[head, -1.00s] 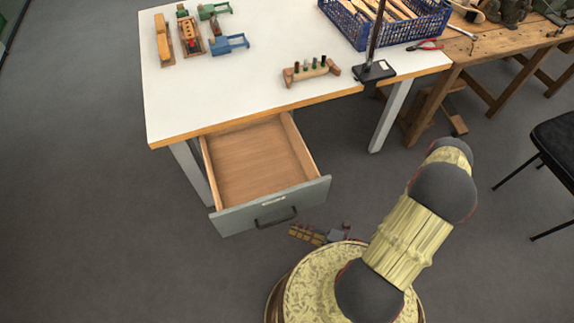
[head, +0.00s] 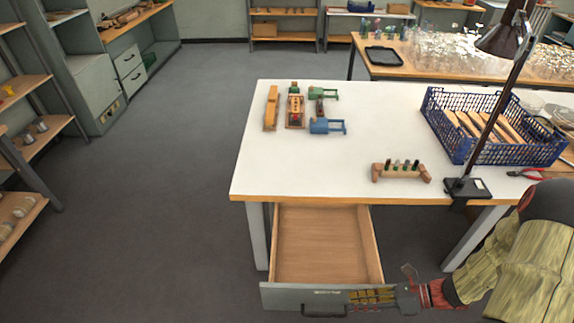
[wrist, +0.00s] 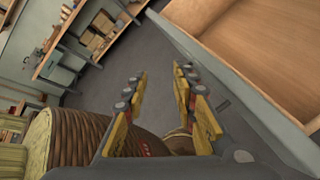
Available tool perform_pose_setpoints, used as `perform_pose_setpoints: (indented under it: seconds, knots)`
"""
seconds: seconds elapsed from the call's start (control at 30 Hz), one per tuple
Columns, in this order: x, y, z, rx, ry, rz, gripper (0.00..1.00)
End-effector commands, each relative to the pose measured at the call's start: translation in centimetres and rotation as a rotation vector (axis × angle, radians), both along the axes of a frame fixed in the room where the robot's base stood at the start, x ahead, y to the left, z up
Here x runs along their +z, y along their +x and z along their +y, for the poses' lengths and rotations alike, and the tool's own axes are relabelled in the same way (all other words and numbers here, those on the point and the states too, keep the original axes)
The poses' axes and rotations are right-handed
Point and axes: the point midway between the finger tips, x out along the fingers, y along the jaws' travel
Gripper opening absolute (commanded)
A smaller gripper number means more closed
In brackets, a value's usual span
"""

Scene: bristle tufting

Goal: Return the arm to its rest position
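My gripper (head: 372,298) shows at the bottom of the head view, its yellow-padded fingers pointing left across the right part of the grey drawer front. In the wrist view its two fingers (wrist: 160,78) stand apart with nothing between them, so it is open and empty. My arm (head: 535,255), in a pale yellow cover with dark joints, comes in from the lower right. The drawer (head: 318,240) under the white table is pulled out and its visible wooden floor is bare. In the wrist view the drawer front (wrist: 225,85) is right beside the fingers; contact cannot be told.
Shelves (head: 28,150) stand at the left. The floor (head: 160,200) left of the table is clear.

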Motion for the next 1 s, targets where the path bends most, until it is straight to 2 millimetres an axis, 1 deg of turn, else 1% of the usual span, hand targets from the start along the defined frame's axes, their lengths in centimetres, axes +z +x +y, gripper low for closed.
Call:
perform_pose_setpoints:
  seconds: [0.03,0.1,0.47,0.77,1.0]
  knots:
    - [1.6,0.2,0.1,0.083,-0.057,-0.068,0.28]
    - [3.6,0.2,0.3,0.202,-0.131,-0.163,0.28]
    - [13.5,-0.7,1.1,0.824,-0.492,-0.646,0.28]
    - [21.8,-2.2,1.6,1.339,-0.786,-1.035,0.28]
    - [28.3,-3.8,1.8,1.722,-1.036,-1.31,0.28]
